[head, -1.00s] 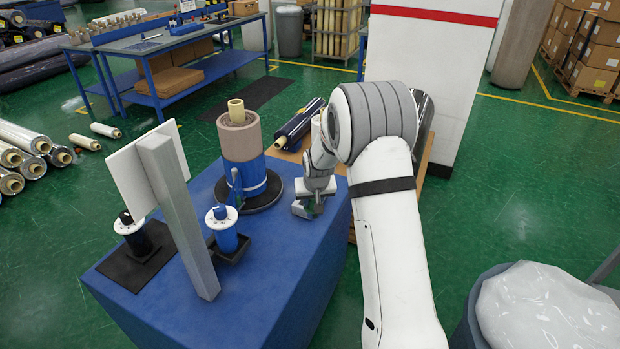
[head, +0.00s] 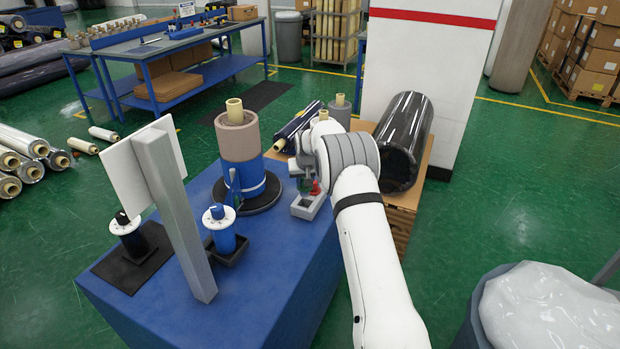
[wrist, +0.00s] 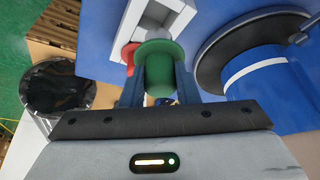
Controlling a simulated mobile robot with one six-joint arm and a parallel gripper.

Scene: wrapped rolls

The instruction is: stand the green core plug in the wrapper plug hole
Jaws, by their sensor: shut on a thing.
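The green core plug (wrist: 160,68) is between the two dark fingers of my gripper (wrist: 160,84) in the wrist view, which are shut on it. In the head view my gripper (head: 306,180) is small and partly hidden by my arm, above the blue wrapper table's far right part. A pale grey tray (head: 308,208) stands there, just below my gripper. A red plug (head: 315,188) is at this tray, and it also shows beside the green plug in the wrist view (wrist: 128,54). I cannot make out the plug hole on the wrapper (head: 275,270).
Left of the tray, a roll (head: 237,140) stands on the round black turntable (head: 262,200). A black wrapped roll (head: 405,135) lies behind my arm.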

